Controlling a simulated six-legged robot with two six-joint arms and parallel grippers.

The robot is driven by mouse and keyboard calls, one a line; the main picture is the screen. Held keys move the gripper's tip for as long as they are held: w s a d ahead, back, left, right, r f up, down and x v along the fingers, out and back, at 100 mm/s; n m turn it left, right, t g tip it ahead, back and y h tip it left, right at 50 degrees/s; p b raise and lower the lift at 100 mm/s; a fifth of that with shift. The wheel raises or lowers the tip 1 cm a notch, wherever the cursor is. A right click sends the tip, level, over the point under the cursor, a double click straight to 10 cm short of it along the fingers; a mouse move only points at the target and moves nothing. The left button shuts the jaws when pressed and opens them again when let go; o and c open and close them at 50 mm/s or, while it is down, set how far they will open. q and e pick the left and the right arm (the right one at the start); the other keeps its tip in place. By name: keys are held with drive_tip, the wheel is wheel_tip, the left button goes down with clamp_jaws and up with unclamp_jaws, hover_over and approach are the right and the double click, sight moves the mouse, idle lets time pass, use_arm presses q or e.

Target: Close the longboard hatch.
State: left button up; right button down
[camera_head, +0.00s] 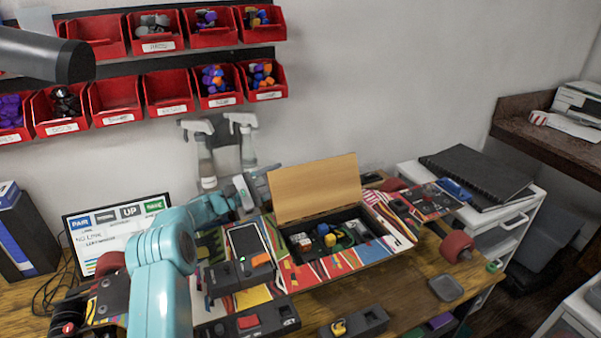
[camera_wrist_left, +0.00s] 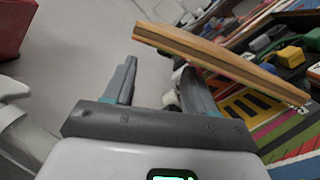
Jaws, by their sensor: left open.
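The longboard (camera_head: 400,240) lies across the workbench with colourful striped graphics and red wheels. Its wooden hatch lid (camera_head: 318,188) stands open, raised at the back of the compartment (camera_head: 292,236), which holds small coloured parts. In the left wrist view the lid (camera_wrist_left: 222,62) shows nearly edge-on, crossing above the right finger. My left gripper (camera_head: 262,184) is just left of the raised lid, near its left edge. In the wrist view the left gripper (camera_wrist_left: 158,84) has its fingers apart with nothing held between them. I cannot tell whether a finger touches the lid. My right gripper is not in view.
Two spray bottles (camera_head: 205,160) stand behind the left gripper against the wall. Red bins (camera_head: 115,97) hang above. A monitor (camera_head: 115,232) stands at left. Dark devices with coloured buttons (camera_head: 248,320) lie in front of the board. A small grey dish (camera_head: 445,288) sits at front right.

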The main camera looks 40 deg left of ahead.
sight(302, 173)
use_arm(q)
drive_tip(key=w+d, duration=0.1)
drive_tip(key=w, duration=0.1)
drive_tip(key=w+d, duration=0.2)
drive_tip(key=w, duration=0.1)
drive_tip(key=shift+w+d+p, duration=0.2)
drive_tip(key=shift+w+p, duration=0.1)
drive_tip(key=shift+w, duration=0.05)
drive_tip(key=shift+w+d+r, duration=0.2)
drive_tip(key=shift+w+d, duration=0.05)
drive_tip(key=shift+w, duration=0.1)
clamp_jaws()
